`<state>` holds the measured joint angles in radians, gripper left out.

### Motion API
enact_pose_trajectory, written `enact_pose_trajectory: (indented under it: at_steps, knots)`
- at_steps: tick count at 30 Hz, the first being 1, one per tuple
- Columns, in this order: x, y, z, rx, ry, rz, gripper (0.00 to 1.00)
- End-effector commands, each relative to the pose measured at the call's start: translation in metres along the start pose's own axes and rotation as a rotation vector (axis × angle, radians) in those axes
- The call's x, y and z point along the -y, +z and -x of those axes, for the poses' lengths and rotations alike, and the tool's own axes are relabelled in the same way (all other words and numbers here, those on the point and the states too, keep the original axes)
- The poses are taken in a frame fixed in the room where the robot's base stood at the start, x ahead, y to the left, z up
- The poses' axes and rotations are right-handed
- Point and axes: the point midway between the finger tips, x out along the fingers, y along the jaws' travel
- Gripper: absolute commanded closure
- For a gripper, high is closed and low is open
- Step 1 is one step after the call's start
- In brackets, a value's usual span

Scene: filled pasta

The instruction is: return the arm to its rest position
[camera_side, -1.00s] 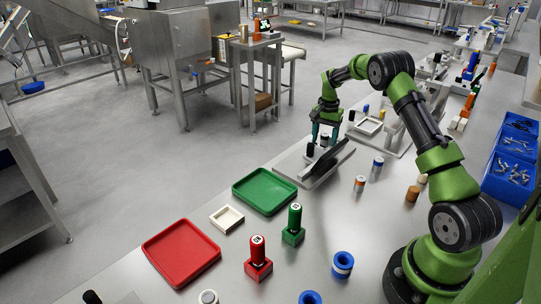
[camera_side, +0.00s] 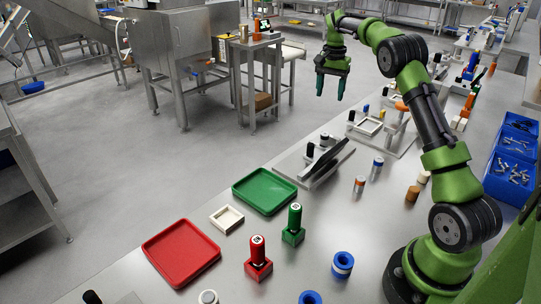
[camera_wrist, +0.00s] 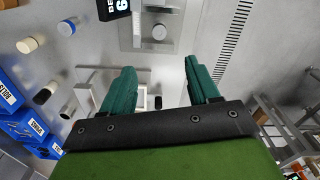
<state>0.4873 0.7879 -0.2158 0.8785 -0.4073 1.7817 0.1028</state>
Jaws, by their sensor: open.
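My gripper (camera_side: 332,86) is raised above the far part of the table in the side view, its fingers pointing down. It is open and empty, with a clear gap between the two teal fingers. In the wrist view its fingers (camera_wrist: 160,90) stand apart with nothing held between them. My green and black arm reaches up and back from its base at the lower right.
A grey plate with a dark angled bar (camera_side: 328,158) lies below my gripper. A green tray (camera_side: 264,190), a red tray (camera_side: 181,252), red and green stamps (camera_side: 258,258), and blue bins (camera_side: 512,178) with metal parts stand on the table. The air around my gripper is clear.

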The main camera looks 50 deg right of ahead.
Motion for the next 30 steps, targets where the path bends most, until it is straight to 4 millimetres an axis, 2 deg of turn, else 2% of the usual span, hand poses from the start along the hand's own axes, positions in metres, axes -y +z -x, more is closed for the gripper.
enact_pose_trajectory:
  at_steps: [4, 8, 11, 17, 24, 27, 30]
  knots:
    - [-0.006, 0.002, -0.019, -0.001, 0.004, 0.055, 0.40]
    - [-0.009, 0.031, -0.011, -0.010, -0.043, 0.146, 0.40]
    - [-0.009, 0.069, 0.005, -0.028, -0.100, 0.239, 0.40]
    - [-0.021, 0.164, 0.037, -0.082, -0.233, 0.437, 0.40]
    - [-0.061, 0.276, 0.054, -0.163, -0.386, 0.662, 0.40]
    - [-0.083, 0.315, 0.053, -0.200, -0.447, 0.745, 0.40]
    - [-0.104, 0.346, 0.050, -0.231, -0.500, 0.814, 0.40]
